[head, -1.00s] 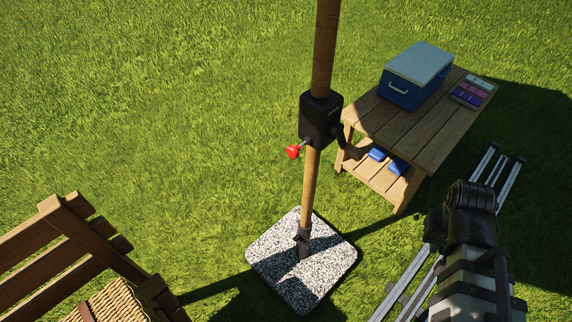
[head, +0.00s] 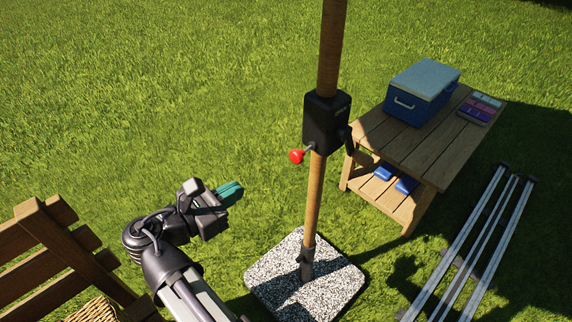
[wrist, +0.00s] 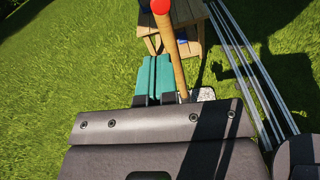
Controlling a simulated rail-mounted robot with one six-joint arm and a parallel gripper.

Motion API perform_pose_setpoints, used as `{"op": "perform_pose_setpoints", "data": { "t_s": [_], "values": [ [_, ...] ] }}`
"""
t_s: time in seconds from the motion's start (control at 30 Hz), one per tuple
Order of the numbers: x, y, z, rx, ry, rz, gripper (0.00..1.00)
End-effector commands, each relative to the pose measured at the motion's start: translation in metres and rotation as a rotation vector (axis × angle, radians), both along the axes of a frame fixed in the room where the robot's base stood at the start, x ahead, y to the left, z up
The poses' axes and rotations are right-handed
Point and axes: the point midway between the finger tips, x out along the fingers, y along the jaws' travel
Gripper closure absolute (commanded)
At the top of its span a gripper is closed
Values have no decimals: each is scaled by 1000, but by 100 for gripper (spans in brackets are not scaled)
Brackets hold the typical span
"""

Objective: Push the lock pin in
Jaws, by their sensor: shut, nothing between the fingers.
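The lock pin has a red knob (head: 296,156) and sticks out of the left side of the black housing (head: 327,122) on the wooden pole (head: 314,205). The red knob also shows at the top of the wrist view (wrist: 160,6). My gripper (head: 238,190), with green fingers, is left of the pole and lower than the knob, apart from both. The fingers also show in the wrist view (wrist: 153,76), close together with nothing between them. How deep the pin sits inside the housing is hidden.
The pole stands in a speckled stone base (head: 270,277). A wooden table (head: 425,145) with a blue cooler (head: 420,95) stands behind at the right. A slatted wooden bench (head: 55,250) is at the left. Metal rails (head: 480,240) lie at the right. Open grass lies left of the pole.

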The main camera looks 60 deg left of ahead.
Motion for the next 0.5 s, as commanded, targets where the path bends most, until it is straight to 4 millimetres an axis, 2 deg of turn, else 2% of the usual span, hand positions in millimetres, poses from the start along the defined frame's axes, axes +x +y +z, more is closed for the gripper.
{"op": "perform_pose_setpoints", "data": {
  "t_s": [0.13,0.5],
  "values": [
    [1,-1,1,-98,-20,7,100],
    [6,-1,0,-101,-18,6,100]
  ]
}}
